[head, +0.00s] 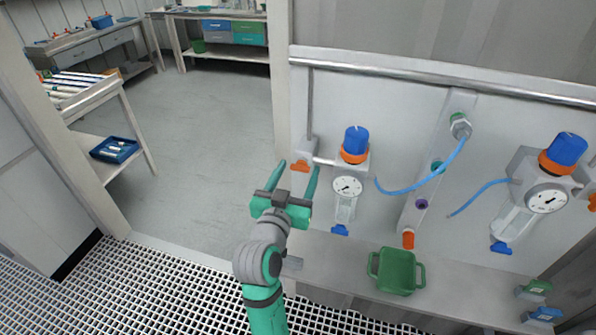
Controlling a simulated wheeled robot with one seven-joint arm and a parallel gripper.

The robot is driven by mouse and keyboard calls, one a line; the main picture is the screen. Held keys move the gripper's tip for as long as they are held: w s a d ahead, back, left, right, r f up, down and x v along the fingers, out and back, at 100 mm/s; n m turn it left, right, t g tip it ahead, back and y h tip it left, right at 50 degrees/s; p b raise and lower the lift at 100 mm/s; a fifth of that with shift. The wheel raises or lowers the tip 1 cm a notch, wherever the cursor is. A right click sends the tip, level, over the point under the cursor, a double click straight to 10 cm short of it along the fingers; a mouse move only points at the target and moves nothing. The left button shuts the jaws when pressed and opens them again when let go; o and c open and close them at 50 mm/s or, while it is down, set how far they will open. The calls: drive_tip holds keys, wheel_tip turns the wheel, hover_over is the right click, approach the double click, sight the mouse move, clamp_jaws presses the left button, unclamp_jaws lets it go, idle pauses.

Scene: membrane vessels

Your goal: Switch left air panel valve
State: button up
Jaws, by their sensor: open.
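The left air panel valve (300,166) is a small orange handle on a grey block, low at the left end of the wall panel. Beside it, to the right, is the left regulator (354,148) with a blue knob, an orange ring and a round gauge (347,186). My gripper (299,167) is green, open and empty. Its two fingers point up toward the panel, and in the head view the orange handle shows between their tips. I cannot tell how far the tips are from the handle in depth, or whether they touch it.
A green bin (396,272) stands on the grey shelf (340,262) below the panel. A right regulator (553,180) and a blue hose (422,184) are farther right. A white post (281,90) stands left of the panel. Open floor (205,140) lies beyond the doorway.

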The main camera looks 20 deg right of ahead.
drive_tip(key=shift+w+d, duration=0.2)
drive_tip(key=shift+w, duration=0.1)
drive_tip(key=shift+c, duration=0.6)
drive_tip(key=c, duration=0.9)
drive_tip(key=shift+c, duration=0.2)
